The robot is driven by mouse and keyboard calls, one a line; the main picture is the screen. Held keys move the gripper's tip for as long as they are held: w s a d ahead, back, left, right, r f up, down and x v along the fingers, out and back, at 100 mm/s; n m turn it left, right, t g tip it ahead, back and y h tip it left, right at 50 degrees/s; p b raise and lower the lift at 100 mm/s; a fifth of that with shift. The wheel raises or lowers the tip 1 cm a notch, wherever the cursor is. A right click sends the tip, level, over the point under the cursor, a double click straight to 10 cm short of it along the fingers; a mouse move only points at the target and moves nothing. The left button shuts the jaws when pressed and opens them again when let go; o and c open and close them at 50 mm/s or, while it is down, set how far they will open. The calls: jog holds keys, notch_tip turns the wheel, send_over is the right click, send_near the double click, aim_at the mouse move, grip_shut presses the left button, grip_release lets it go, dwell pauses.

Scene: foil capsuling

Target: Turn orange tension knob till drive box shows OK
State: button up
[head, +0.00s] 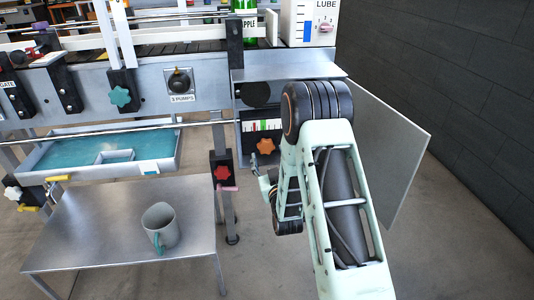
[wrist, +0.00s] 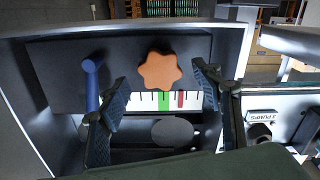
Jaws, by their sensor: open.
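The orange tension knob (head: 265,146) is on the front of the dark drive box (head: 246,141), under the machine's right end. In the wrist view the knob (wrist: 158,70) is star-shaped and stands on a dark panel. A white scale strip (wrist: 140,98) with ticks, a green band and a red mark lies beside it. No readable OK shows, and I cannot make out a separate pointer. My gripper (wrist: 160,78) is open, with one finger to each side of the knob in the picture; contact cannot be told.
A blue lever (wrist: 91,85) stands beside the knob, close to the left finger. A red knob (head: 222,173) is on a post at left. A pale panel (head: 392,150) hangs at right.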

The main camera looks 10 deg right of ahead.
aim_at(267, 149)
jog(key=shift+w, duration=1.6)
jog(key=c, duration=1.2)
jog(key=shift+o, duration=0.2)
jog(key=shift+n, duration=0.3)
jog(key=n, duration=0.5)
jog(key=shift+n, duration=0.3)
jog(key=n, duration=0.5)
jog(key=shift+d, duration=0.1)
jog(key=shift+n, duration=0.4)
